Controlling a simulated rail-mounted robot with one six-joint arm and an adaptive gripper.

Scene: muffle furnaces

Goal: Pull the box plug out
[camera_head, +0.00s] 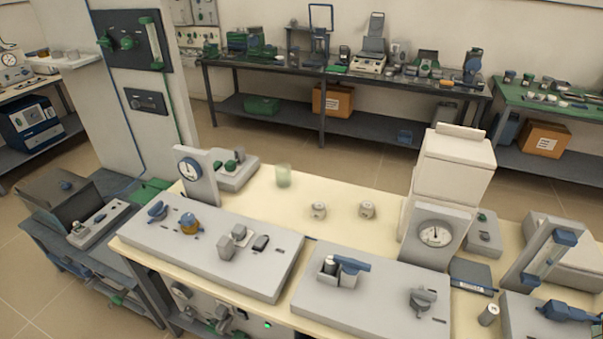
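No part that I can clearly name as the box plug shows. A white upright box (452,178) with a raised piece (460,130) on top stands on the cream table, behind a round dial gauge (435,236). A grey panel (350,302) at the front carries a small block with a dark cylinder and a blue lever (350,263). Another grey panel (185,262) at left carries small blocks (232,240), an amber knob (189,223) and a blue fitting (157,210). My gripper is not in view.
The cream table (330,188) has free room around two small round pieces (319,210) and a pale translucent cup (283,176). A white column (140,90) stands at left. A crowded dark bench (340,75) lines the back wall, with open floor before it.

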